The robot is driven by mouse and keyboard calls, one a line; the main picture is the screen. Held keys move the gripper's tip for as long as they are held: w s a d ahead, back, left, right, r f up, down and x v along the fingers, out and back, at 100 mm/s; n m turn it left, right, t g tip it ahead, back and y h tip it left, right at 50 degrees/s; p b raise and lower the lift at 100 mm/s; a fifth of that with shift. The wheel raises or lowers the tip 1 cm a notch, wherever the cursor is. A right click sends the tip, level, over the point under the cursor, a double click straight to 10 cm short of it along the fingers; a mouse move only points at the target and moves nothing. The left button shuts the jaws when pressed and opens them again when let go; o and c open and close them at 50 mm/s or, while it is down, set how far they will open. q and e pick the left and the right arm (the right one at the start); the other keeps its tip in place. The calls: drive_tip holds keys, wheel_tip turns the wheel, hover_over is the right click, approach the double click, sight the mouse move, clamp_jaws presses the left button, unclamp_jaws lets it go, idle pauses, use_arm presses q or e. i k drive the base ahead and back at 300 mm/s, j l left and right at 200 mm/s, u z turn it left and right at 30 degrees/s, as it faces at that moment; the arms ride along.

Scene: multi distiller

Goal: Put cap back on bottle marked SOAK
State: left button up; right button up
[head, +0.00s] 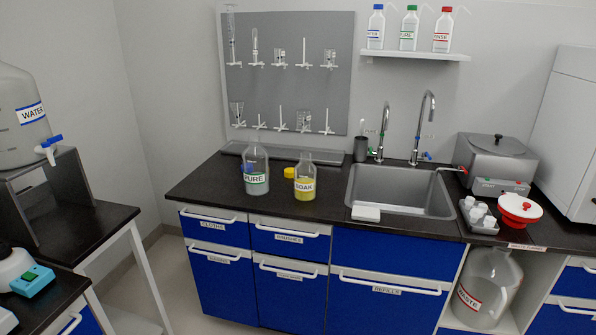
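The bottle marked SOAK (304,185) stands upright on the dark counter, left of the sink. It is clear, with yellow in its lower part and an open-looking neck. Neither of my grippers is in view.
The sink (402,190) with tall taps is right of the bottles, a white block (366,212) at its front left corner. A grey pegboard (290,75) with glassware hangs behind. The counter (208,182) left of PURE is clear. A WATER carboy (20,128) stands far left.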

sight(304, 173)
drive_tip(key=i+z, duration=0.2)
drive_tip(key=i, duration=0.4)
drive_tip(key=i+z, duration=0.2)
drive_tip(key=i, duration=0.45)
drive_tip(key=i+j+z, duration=0.15)
drive_tip(key=i, duration=0.45)
